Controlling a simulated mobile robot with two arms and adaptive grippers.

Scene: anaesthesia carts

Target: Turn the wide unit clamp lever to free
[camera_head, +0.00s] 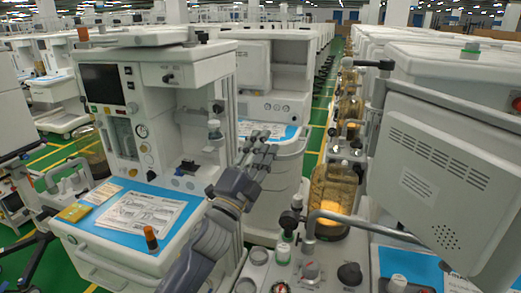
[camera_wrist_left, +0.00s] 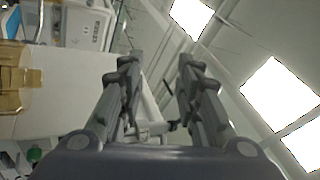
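My left gripper (camera_head: 258,146) is raised in the middle of the head view, in front of the white cart with the blue top. Its fingers also show in the left wrist view (camera_wrist_left: 158,72), spread apart with a clear gap and nothing held. A pale bar with a small dark end (camera_wrist_left: 172,126) shows beyond the gap; I cannot tell if it is a lever. I cannot make out which part is the wide unit clamp lever. My right gripper is not in view.
A white anaesthesia cart (camera_head: 188,128) with a dark screen (camera_head: 101,84) stands at left, papers (camera_head: 140,214) on its blue top. A grey monitor back (camera_head: 435,170) fills the right. Knobs and an amber canister (camera_head: 333,188) stand below. Green floor (camera_head: 319,118) shows between rows.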

